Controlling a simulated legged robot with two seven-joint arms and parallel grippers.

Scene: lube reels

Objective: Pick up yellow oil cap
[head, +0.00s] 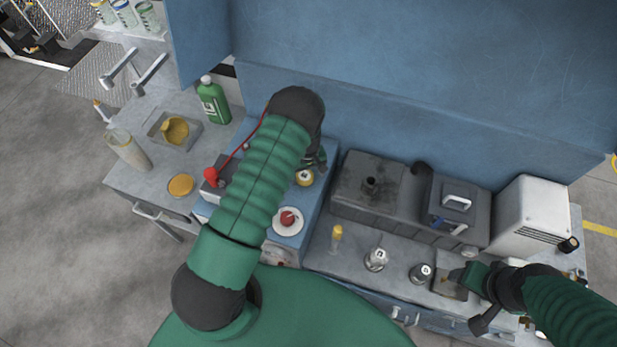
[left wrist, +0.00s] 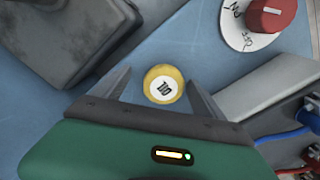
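The yellow oil cap (left wrist: 164,84) is round with a white top and a dark printed mark. In the left wrist view it lies between the two dark fingers of my left gripper (left wrist: 155,92). The fingers are spread, with a gap on the left side and the right finger close to the cap; I cannot tell whether it touches. In the head view the cap (head: 304,178) sits on the blue panel just below my left gripper (head: 317,161). My right gripper (head: 458,276) is over the right part of the bench, and its fingers are too small to read.
A red knob on a white dial (head: 289,220) is near the cap. A grey machine block (head: 375,190) stands to the right. A green bottle (head: 213,102), a yellow disc (head: 181,186) and a tray (head: 192,140) are on the left counter. A blue wall closes the back.

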